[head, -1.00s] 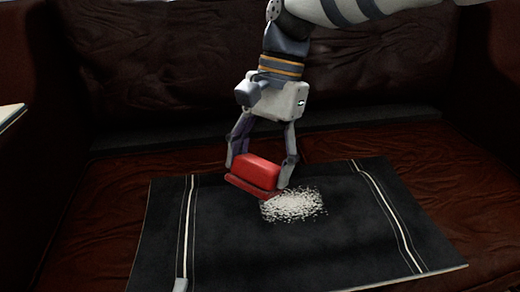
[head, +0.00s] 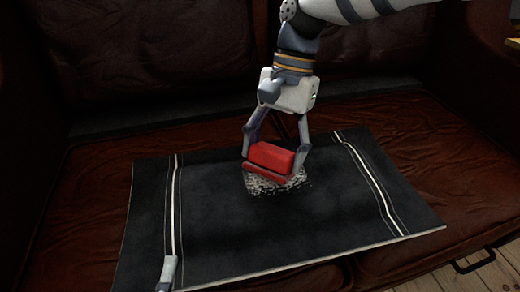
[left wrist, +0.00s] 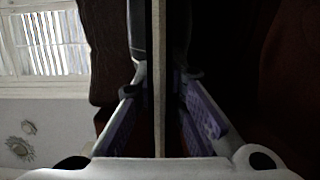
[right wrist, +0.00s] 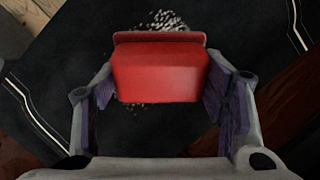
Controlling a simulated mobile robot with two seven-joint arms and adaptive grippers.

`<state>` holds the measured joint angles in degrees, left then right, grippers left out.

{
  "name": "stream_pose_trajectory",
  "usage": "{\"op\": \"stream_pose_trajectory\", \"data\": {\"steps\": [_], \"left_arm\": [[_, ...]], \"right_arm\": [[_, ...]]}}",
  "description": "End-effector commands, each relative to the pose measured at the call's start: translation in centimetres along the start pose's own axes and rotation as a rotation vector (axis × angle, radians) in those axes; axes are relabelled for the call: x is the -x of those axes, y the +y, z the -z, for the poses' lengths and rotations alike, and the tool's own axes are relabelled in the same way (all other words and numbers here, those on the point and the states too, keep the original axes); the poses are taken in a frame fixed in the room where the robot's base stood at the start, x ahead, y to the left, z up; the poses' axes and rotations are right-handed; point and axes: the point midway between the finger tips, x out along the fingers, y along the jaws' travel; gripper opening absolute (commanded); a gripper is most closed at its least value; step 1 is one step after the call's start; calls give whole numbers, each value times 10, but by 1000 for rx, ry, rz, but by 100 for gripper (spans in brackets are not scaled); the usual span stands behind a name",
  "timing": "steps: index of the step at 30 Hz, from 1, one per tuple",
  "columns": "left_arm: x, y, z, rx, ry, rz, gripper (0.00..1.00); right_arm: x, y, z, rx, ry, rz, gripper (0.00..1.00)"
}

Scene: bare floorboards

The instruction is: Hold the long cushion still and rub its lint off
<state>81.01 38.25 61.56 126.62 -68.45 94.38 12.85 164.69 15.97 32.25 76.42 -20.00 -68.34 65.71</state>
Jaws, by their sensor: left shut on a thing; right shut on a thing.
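The long cushion (head: 310,215) is a flat dark panel with pale stripes near both ends, lying on the brown sofa seat. A patch of white lint (head: 262,186) lies near its middle, partly hidden by the brush. My right gripper (head: 272,165) is shut on a red brush (head: 272,157), which sits over the lint; the brush also shows in the right wrist view (right wrist: 160,75), with lint beyond it. My left gripper (head: 167,275) shows only a fingertip at the cushion's front left edge. In the left wrist view its fingers are shut on the cushion's thin edge (left wrist: 159,80).
The brown leather sofa (head: 95,205) surrounds the cushion, with its backrest (head: 150,60) behind and an armrest at the right. Wooden floorboards (head: 485,278) show at the lower right. The cushion's right half is clear.

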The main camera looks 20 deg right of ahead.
Motion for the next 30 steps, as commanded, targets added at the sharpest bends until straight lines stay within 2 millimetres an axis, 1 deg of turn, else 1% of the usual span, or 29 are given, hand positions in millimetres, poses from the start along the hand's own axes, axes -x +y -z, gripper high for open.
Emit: {"op": "stream_pose_trajectory", "data": {"steps": [1, 17, 30], "left_arm": [[0, 0, 0, 0, 1, -2, 0], [0, 0, 0, 0, 1, -2, 0], [0, 0, 0, 0, 1, -2, 0]], "right_arm": [[0, 4, 4, -3, -1, -2, 35], [11, 40, 34, -3, 0, -2, 35], [2, 11, 9, 0, -1, -2, 35]]}}
